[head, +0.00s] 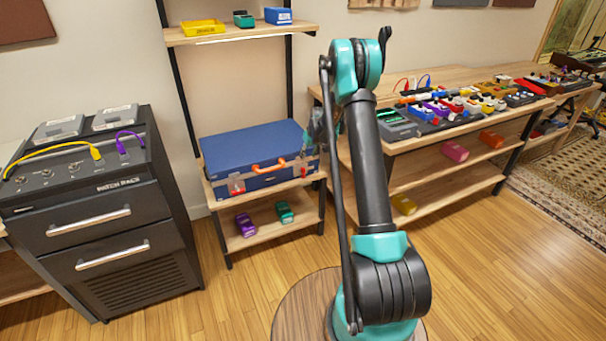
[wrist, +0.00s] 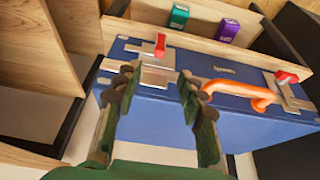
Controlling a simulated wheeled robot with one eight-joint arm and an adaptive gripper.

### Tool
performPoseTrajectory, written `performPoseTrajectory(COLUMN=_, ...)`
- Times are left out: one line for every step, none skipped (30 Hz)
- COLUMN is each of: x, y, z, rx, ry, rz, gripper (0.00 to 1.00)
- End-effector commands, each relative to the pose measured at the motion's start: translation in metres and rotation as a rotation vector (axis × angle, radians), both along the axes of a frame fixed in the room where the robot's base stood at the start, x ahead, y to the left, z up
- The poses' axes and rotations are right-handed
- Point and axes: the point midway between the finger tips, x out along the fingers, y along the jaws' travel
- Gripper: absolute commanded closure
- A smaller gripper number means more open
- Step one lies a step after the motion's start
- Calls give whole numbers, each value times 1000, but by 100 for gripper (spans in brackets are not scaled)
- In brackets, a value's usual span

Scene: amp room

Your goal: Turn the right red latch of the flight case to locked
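The blue flight case (head: 250,146) sits on the middle shelf, with an orange handle (head: 269,167) on its front. Its right red latch (head: 304,171) is small and partly shadowed by my gripper in the head view. The wrist view is turned over, so this latch (wrist: 160,46) appears at left there, its red lever pointing up in the picture on a metal plate. The left red latch (head: 237,188) shows at right in the wrist view (wrist: 286,77), its lever lying sideways. My gripper (wrist: 157,83) is open and empty, fingers apart, close to the right latch without visible contact.
Purple (head: 245,224) and green (head: 285,212) pedals lie on the shelf below. A black rack cabinet (head: 110,220) stands left. The pedal table (head: 420,141) stands close on the right. Wooden floor (head: 225,300) in front is open.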

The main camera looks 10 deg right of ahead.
Motion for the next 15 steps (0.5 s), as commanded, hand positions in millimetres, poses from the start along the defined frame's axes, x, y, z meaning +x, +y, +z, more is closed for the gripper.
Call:
performPoseTrajectory(x=3, y=1, z=-9, rx=0, ry=0, rz=0, gripper=60)
performPoseTrajectory(x=5, y=2, z=-13, rx=0, ry=0, rz=0, gripper=60)
performPoseTrajectory(x=8, y=3, z=-20, rx=0, ry=0, rz=0, gripper=60)
performPoseTrajectory(x=10, y=3, z=-25, rx=0, ry=0, rz=0, gripper=60)
performPoseTrajectory(x=12, y=4, z=-29, rx=0, ry=0, rz=0, gripper=60)
performPoseTrajectory(x=14, y=5, z=-36, rx=0, ry=0, rz=0, gripper=60)
performPoseTrajectory(x=16, y=5, z=-41, rx=0, ry=0, rz=0, gripper=60)
performPoseTrajectory(x=18, y=6, z=-46, rx=0, ry=0, rz=0, gripper=60)
performPoseTrajectory(x=21, y=7, z=-53, rx=0, ry=0, rz=0, gripper=60)
performPoseTrajectory(x=23, y=8, z=-57, rx=0, ry=0, rz=0, gripper=60)
performPoseTrajectory(x=24, y=8, z=-63, rx=0, ry=0, rz=0, gripper=60)
performPoseTrajectory(x=27, y=9, z=-69, rx=0, ry=0, rz=1, gripper=60)
performPoseTrajectory(x=29, y=10, z=-74, rx=0, ry=0, rz=1, gripper=60)
performPoseTrajectory(x=31, y=11, z=-79, rx=0, ry=0, rz=1, gripper=60)
performPoseTrajectory(x=34, y=11, z=-85, rx=0, ry=0, rz=1, gripper=60)
